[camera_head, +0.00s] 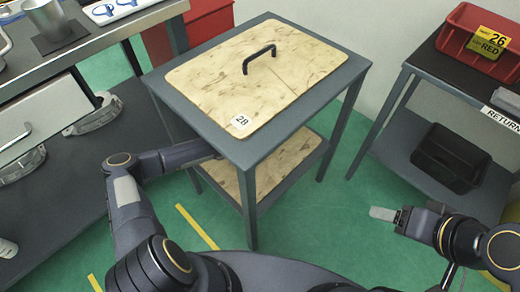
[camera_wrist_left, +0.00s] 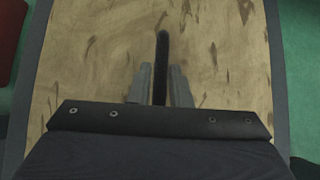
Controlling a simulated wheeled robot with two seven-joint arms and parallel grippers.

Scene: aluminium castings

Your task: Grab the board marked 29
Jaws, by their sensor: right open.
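A light wooden board marked 28 (camera_head: 215,85), with a black bar handle (camera_head: 259,57), lies on the top of a grey two-level stand (camera_head: 162,90). A second wooden board (camera_head: 290,155) lies on its lower shelf; no number on it shows. My left arm reaches in under the top, and its gripper is hidden there in the head view. In the left wrist view, my left gripper (camera_wrist_left: 160,80) has one finger on each side of a black handle (camera_wrist_left: 162,48) on a wooden board (camera_wrist_left: 100,50). Whether the fingers press on it is unclear. My right gripper (camera_head: 384,214) is open and empty, right of the stand.
A dark table (camera_head: 423,68) at right carries a red bin (camera_head: 470,40) labelled 26 RED, with a black bin (camera_head: 450,160) on its lower shelf. A bench with a metal cup (camera_head: 50,22) and castings (camera_head: 95,115) stands at left. Green floor (camera_head: 340,215) lies between.

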